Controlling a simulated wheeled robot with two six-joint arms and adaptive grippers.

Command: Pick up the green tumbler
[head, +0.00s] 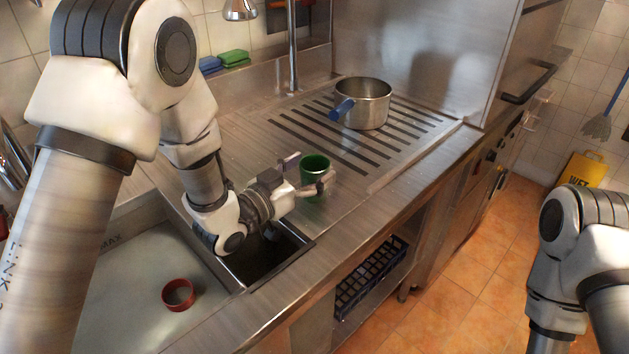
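The green tumbler (315,163) is upright at the steel counter, just right of the small sink basin. My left gripper (313,172) reaches it from the left. One finger lies on its far left side, and the other crosses in front of it and hides part of its wall. The tumbler is between the fingers, but I cannot tell whether both press on it. Its base seems to be at the counter surface. My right arm shows at the right edge, with its gripper out of view.
A steel pot (366,105) with a blue handle stands on the slotted drainer (400,135). A red ring-like object (178,294) lies in the large sink at left. A faucet (292,50) rises behind. Green and blue sponges (234,57) lie at the back wall.

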